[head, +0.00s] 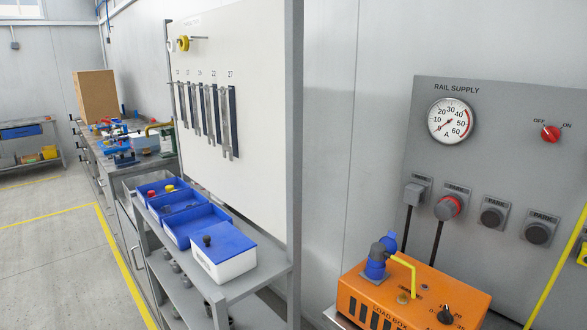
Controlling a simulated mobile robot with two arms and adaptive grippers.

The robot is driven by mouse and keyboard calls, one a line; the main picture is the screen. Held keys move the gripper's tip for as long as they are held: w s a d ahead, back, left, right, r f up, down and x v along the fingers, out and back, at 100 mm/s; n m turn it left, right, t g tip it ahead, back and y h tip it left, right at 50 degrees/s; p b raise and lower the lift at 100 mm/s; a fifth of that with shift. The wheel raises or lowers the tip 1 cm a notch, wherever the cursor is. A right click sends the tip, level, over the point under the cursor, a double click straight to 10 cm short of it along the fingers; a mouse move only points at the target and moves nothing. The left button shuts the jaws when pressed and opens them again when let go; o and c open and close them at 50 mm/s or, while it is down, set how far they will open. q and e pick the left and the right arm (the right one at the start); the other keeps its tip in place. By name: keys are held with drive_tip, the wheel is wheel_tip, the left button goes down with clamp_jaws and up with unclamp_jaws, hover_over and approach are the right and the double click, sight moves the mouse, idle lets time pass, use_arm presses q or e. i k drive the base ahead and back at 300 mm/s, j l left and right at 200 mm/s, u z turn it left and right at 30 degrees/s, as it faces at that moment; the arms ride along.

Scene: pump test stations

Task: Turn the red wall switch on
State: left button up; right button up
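The red wall switch (550,133) is a small round red knob on the grey rail supply panel (474,160), at the right of the head view. The words OFF and ON are printed above it, OFF at its upper left and ON at its upper right. The knob is too small to tell for certain which word it points to. Nothing covers it. Neither of my grippers is in view.
A dial gauge (451,120) and several sockets sit on the same panel. An orange load box (400,300) with a blue plug (376,262) stands below. A white tool board (252,60) and a shelf with blue bins (193,223) stand left. Open floor lies far left.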

sight(552, 134)
drive_tip(key=z, duration=1.35)
